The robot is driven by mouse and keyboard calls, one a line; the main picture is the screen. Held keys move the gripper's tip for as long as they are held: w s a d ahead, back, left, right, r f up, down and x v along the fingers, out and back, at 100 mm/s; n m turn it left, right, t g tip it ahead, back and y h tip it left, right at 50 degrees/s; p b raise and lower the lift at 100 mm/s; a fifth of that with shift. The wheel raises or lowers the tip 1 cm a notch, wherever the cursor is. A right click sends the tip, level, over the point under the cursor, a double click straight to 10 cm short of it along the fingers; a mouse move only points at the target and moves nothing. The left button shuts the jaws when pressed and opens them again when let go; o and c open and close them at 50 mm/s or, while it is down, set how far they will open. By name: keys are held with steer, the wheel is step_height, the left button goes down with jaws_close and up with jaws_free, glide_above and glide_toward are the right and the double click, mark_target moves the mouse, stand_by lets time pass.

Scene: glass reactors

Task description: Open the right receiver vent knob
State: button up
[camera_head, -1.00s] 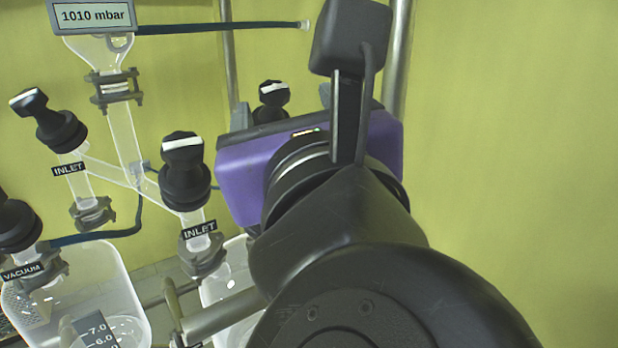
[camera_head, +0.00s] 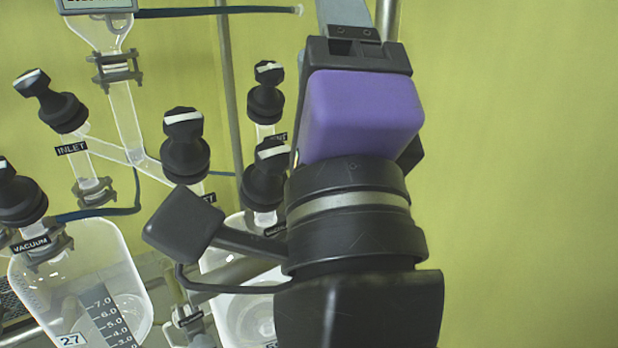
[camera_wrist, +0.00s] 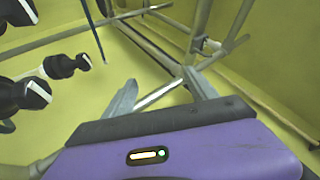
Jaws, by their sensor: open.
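The right receiver vent knob (camera_head: 266,95) is black with a white mark on top. It stands upright on a glass neck, above a partly hidden label ending in "ENT". My gripper (camera_head: 345,16) is to its right in the head view, purple body upright and fingers reaching towards the top edge, apart from the knob. In the wrist view my gripper (camera_wrist: 161,92) is open, with nothing between its two grey fingers. Black knobs show left of the fingers there, the nearest one (camera_wrist: 66,65) clear of them. I cannot tell which of these is the vent knob.
A vacuum knob (camera_head: 264,178) stands just below the vent knob, close to my wrist. Inlet knobs (camera_head: 185,146) (camera_head: 52,103) and another vacuum knob (camera_head: 18,195) are further left. Metal frame rods (camera_head: 228,90) run behind. The yellow wall at right is clear.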

steer(key=s+f+n+g+y+b, duration=0.1)
steer(key=s+f+n+y, duration=0.2)
steer(key=f+n+y, duration=0.5)
steer(key=shift+f+n+y, duration=0.3)
steer(key=shift+f+n, duration=2.55)
steer(key=shift+n, duration=2.05)
steer(key=shift+d, duration=0.1)
